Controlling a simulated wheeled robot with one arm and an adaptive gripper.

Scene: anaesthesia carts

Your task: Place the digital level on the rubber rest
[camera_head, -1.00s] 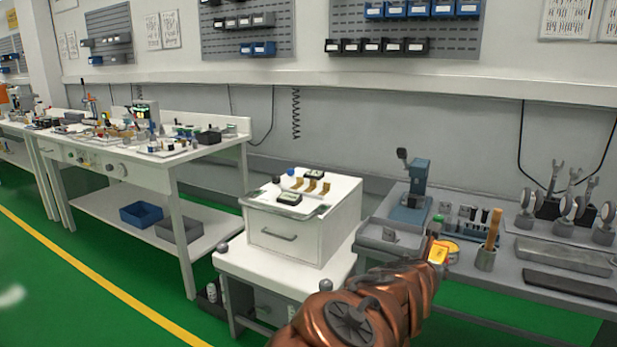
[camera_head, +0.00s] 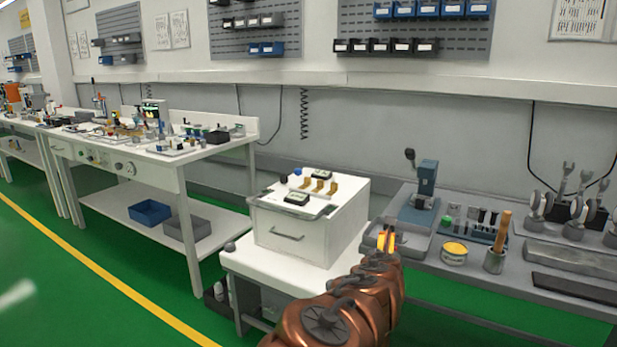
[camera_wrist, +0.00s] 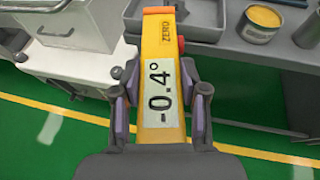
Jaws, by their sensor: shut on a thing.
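In the head view the level (camera_head: 385,242) shows small and yellow at the end of my arm, in front of the grey tray on the right bench. A flat dark slab (camera_head: 575,290) lies along the front of that bench; it looks like the rubber rest. It is apart from my gripper, to its right, and bare.
A yellow-topped tin (camera_head: 454,255) and a cup with a wooden handle (camera_head: 494,260) stand between my gripper and the slab. A grey block (camera_head: 570,262) lies behind the slab. A white drawer cabinet (camera_head: 300,235) stands left of my gripper. Green floor is open in front.

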